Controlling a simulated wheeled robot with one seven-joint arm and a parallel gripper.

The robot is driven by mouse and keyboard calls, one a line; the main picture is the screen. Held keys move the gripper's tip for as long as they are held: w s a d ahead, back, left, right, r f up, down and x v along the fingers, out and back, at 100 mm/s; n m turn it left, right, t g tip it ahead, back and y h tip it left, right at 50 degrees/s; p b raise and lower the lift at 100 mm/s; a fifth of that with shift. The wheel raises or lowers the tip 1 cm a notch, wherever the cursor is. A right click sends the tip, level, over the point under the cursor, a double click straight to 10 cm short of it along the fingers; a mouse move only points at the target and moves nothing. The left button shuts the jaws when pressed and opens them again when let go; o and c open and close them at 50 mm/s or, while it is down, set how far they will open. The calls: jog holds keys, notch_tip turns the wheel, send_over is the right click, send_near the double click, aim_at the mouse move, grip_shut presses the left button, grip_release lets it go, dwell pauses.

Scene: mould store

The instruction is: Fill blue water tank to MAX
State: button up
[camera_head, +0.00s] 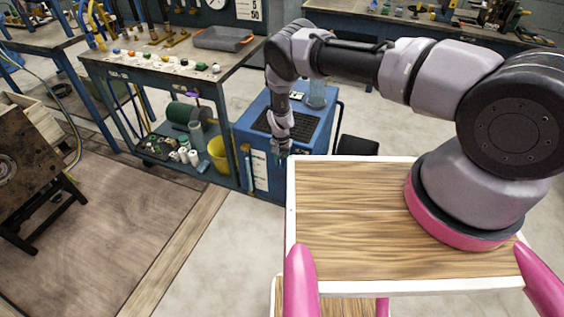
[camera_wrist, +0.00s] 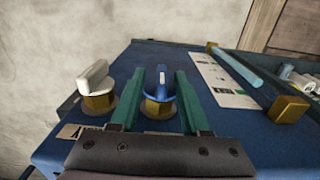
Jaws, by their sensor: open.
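The blue tank cabinet (camera_head: 258,170) stands on the floor beyond my wooden deck. In the wrist view its blue face (camera_wrist: 145,55) carries a blue-handled valve (camera_wrist: 160,85) on a brass base, and a white-handled valve (camera_wrist: 94,77) to its left. My gripper (camera_wrist: 160,77) is open, with one green finger on each side of the blue handle; contact cannot be told. A light blue sight tube (camera_wrist: 238,67) with brass ends runs beside a white marked plate (camera_wrist: 213,80); the marks are too small to read. In the head view my gripper (camera_head: 282,150) is at the cabinet's front.
A workbench (camera_head: 130,62) with coloured knobs and a grey tray (camera_head: 222,38) stands left of the cabinet. A yellow bucket (camera_head: 218,154) and several spools sit on its lower shelf. A dark box (camera_head: 357,146) is right of the cabinet.

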aim_at(281, 158)
notch_tip(281, 158, up, 11)
jog(key=shift+f, duration=0.2)
dwell(0.5)
